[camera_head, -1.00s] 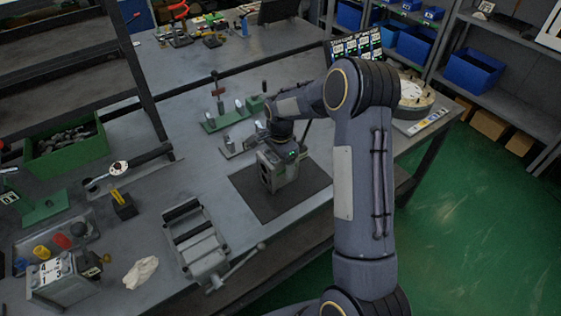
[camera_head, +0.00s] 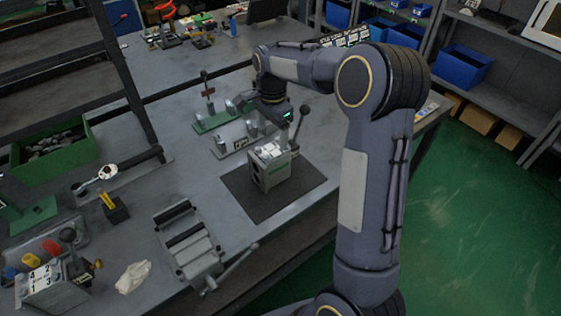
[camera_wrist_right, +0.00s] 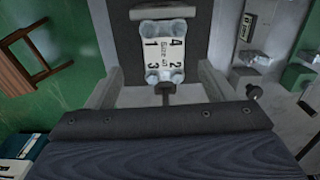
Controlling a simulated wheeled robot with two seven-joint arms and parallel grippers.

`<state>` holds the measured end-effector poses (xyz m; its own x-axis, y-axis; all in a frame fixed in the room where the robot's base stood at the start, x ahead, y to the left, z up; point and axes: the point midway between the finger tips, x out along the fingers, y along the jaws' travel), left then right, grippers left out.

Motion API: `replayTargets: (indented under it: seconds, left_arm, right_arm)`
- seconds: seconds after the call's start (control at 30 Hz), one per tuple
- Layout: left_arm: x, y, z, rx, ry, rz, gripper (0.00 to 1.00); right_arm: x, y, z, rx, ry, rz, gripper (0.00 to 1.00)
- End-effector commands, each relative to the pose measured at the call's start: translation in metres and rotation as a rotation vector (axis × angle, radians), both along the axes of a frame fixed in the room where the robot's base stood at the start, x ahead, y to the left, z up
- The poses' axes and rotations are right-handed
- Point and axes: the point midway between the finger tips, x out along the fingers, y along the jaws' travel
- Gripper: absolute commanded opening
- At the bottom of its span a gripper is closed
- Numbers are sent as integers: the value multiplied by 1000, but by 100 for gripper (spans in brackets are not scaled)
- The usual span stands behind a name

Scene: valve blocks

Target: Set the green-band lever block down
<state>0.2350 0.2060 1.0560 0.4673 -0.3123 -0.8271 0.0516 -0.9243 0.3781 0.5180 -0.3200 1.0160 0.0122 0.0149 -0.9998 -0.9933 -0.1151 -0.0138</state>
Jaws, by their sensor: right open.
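The green-band lever block (camera_head: 269,168) stands upright on the dark mat (camera_head: 305,184), with a thin green strip on its side and a black-knobbed lever (camera_head: 299,125) rising at its right. In the right wrist view the top of the block (camera_wrist_right: 164,48) shows a white plate marked 1 to 4. My right gripper (camera_head: 268,128) is above the block, open and empty. In the wrist view the fingers of this gripper (camera_wrist_right: 160,82) are spread wide to either side, with the block beyond them. My left gripper is not in view.
A grey slotted fixture (camera_head: 190,242) with a handle lies left of the mat. Another numbered lever block (camera_head: 48,287) stands at the lower left. A green-based stand (camera_head: 212,121) and a grey bracket (camera_head: 232,140) are behind the mat. A white rag (camera_head: 133,277) lies near the front edge.

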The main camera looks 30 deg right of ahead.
Motion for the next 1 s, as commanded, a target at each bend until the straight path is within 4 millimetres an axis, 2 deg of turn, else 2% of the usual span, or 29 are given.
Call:
replayTargets:
  seconds: [0.17,0.3,0.43,0.5,0.6,0.7,0.8,1.0]
  left_arm:
    - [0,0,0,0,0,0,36]
    - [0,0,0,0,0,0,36]
    - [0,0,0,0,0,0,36]
    - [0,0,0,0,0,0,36]
    - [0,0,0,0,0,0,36]
    - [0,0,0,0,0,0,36]
    - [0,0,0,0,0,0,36]
    - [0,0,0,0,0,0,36]
  right_arm:
    - [-57,12,43,73,-114,235,76]
    - [-125,36,69,110,-263,524,76]
    - [-187,62,75,91,-408,789,76]
    - [-217,76,71,64,-476,920,76]
    - [-249,94,60,17,-555,1072,76]
    - [-270,106,49,-26,-605,1179,76]
    - [-280,112,42,-53,-631,1238,76]
    - [-284,114,39,-62,-639,1262,76]
